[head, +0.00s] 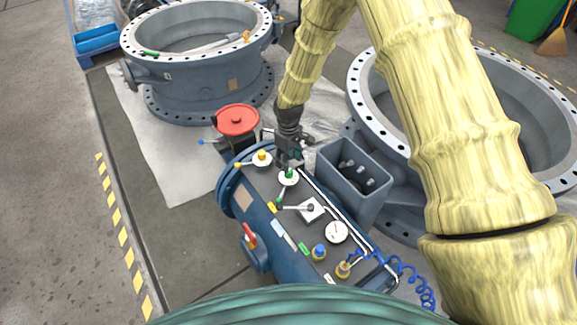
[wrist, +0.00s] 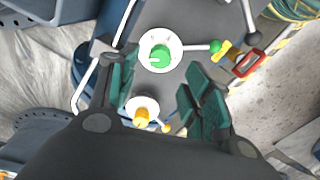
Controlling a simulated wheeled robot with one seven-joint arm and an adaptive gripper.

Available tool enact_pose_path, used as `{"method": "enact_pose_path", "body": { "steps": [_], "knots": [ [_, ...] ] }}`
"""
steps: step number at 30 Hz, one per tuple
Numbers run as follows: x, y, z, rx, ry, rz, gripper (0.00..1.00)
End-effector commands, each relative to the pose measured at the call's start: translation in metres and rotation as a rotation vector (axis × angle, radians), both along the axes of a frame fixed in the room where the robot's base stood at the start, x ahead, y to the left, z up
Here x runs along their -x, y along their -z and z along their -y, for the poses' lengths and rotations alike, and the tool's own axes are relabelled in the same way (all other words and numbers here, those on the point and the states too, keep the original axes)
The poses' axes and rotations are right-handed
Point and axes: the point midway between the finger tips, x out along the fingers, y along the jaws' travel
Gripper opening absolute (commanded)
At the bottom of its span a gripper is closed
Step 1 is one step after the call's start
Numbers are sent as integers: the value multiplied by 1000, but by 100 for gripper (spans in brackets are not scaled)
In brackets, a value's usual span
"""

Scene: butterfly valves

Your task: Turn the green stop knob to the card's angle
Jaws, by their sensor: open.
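The green stop knob (head: 289,174) sits on a white disc on top of the blue valve body. It also shows in the wrist view (wrist: 160,56), with a rod running right from its disc to a small green ball (wrist: 215,46). My gripper (head: 290,158) is over the far end of the body, close to the knob. In the wrist view its dark green fingers (wrist: 162,82) are apart, with nothing between them; the knob appears just beyond the tips. I cannot tell whether they touch it. Small cards (head: 278,230) lie along the body; their markings are too small to read.
A yellow knob (head: 262,156) is close beside my gripper, and a red handwheel (head: 237,120) stands behind it. An open grey box (head: 354,172) stands at the right.

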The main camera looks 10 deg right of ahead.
Motion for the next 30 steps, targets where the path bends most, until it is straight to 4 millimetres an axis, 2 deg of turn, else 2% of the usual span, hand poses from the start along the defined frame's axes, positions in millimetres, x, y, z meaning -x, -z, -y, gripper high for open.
{"method": "enact_pose_path", "body": {
  "steps": [6, 12, 17, 30],
  "knots": [
    [-1, -36, -1, 0, -2, 2, 49],
    [0, -55, -1, 0, -3, 1, 49],
    [0, -61, -1, 0, -2, 0, 49],
    [0, -61, -1, -1, -2, 1, 49]
  ]
}}
